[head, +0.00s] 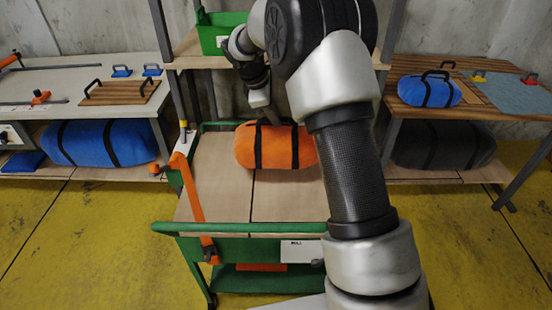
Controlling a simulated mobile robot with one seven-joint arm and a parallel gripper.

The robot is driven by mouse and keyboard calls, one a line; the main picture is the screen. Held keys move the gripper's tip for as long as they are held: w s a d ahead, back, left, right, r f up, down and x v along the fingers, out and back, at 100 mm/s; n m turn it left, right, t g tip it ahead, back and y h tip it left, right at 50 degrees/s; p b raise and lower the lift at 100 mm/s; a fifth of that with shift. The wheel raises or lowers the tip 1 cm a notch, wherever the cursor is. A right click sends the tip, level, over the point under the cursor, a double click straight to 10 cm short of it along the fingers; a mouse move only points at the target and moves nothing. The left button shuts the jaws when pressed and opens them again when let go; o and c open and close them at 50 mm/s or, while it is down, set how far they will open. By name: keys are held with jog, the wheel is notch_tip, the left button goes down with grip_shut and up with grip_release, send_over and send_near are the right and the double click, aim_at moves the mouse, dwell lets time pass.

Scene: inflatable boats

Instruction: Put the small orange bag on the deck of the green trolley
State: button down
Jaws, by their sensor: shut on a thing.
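The small orange bag (275,148), with dark straps, is at the far end of the green trolley (215,229). It appears over the trolley's pale wooden deck (290,202); I cannot tell whether it rests on the deck or hangs just above it. My gripper (268,115) comes down from above onto the top of the bag and is shut on it, seemingly at its handle. The fingertips are small and partly hard to see. My arm covers the right side of the trolley.
A left bench (85,75) holds a large blue bag (100,143) below. A right table (430,102) carries a small blue bag (428,91), with a dark grey bag (443,145) beneath. The near deck is clear.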

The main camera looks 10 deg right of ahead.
aim_at(275, 141)
notch_tip(275, 141, down, 9)
jog(key=shift+f+b, duration=0.15)
jog(key=shift+b, duration=0.55)
jog(key=c, duration=1.7)
grip_release()
jog(key=shift+f, duration=0.2)
jog(key=shift+c, duration=0.2)
jog(key=shift+r, duration=0.1)
